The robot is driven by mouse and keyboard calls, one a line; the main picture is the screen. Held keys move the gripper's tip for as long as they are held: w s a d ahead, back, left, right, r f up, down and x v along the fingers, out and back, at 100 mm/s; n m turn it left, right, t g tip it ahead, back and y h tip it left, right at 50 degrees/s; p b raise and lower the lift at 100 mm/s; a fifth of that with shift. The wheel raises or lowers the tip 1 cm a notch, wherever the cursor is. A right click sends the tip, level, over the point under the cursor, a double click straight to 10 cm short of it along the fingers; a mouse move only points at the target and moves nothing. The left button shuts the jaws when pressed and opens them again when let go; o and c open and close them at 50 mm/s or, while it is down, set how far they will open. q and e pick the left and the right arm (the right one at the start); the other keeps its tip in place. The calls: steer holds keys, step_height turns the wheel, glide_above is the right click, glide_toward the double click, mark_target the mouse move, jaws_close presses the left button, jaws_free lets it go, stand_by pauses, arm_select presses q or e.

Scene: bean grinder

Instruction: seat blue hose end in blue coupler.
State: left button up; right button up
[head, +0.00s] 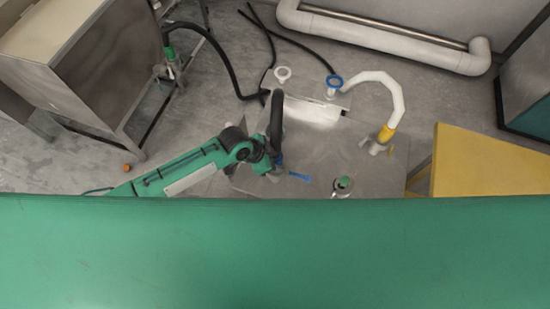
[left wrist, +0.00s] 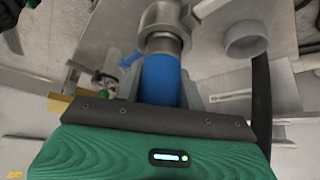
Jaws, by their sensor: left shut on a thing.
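My left gripper (head: 277,163) is shut on the blue hose end (left wrist: 160,82), whose black hose (head: 277,112) arches up behind it in the head view. In the left wrist view the blue sleeve sits between the jaws, with a metal tip pointing away from me. The tip lines up with a round metal coupler (left wrist: 165,14) and looks to be at its mouth; I cannot tell how deep it sits. A blue lever (head: 300,176) sticks out beside it, also seen in the left wrist view (left wrist: 130,58). My right gripper is not in view.
A blue-ringed port (head: 333,81) and a white-ringed port (head: 282,73) stand at the back. A white hose with a yellow end (head: 385,134) is on the right. A green-topped fitting (head: 343,184) stands nearby. A yellow table (head: 490,165) stands right; a steel cabinet (head: 105,75) left.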

arm_select(q)
steer(key=shift+f+b, duration=0.5)
steer(key=shift+f, duration=0.3)
steer(key=o, duration=1.4)
steer(key=shift+a, duration=0.1)
steer(key=b+v, duration=0.1)
steer(key=v, duration=1.2)
steer(key=shift+r+b, duration=0.3)
steer(key=shift+r, duration=0.05)
